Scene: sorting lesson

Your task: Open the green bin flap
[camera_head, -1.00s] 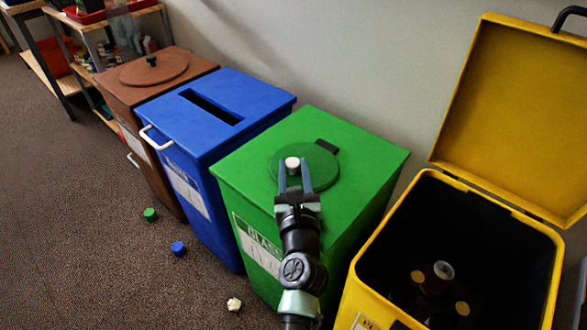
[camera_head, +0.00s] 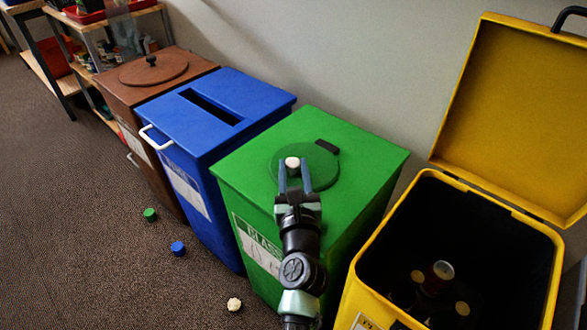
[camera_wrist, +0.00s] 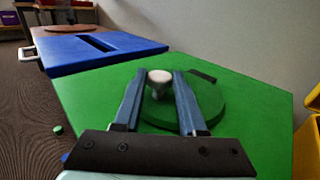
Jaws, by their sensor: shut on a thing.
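The green bin (camera_head: 236,180) stands between the blue bin and the yellow bin. Its round green flap (camera_head: 322,174) lies flat on the top, with a dark hinge block at its back edge. A white knob (camera_head: 292,163) stands on the flap near its front left edge. My gripper (camera_head: 293,170) reaches over the top from the front, its two blue fingers on either side of the knob. In the wrist view the knob (camera_wrist: 159,77) shows between the fingertips (camera_wrist: 158,80), and my gripper is shut on it.
The yellow bin (camera_head: 549,258) at right has its lid (camera_head: 511,110) raised and holds a few dark items. The blue bin (camera_head: 250,90) and brown bin (camera_head: 120,98) stand at left. A green cap (camera_head: 150,215), a blue cap (camera_head: 178,248) and a crumpled white ball (camera_head: 234,304) lie on the carpet.

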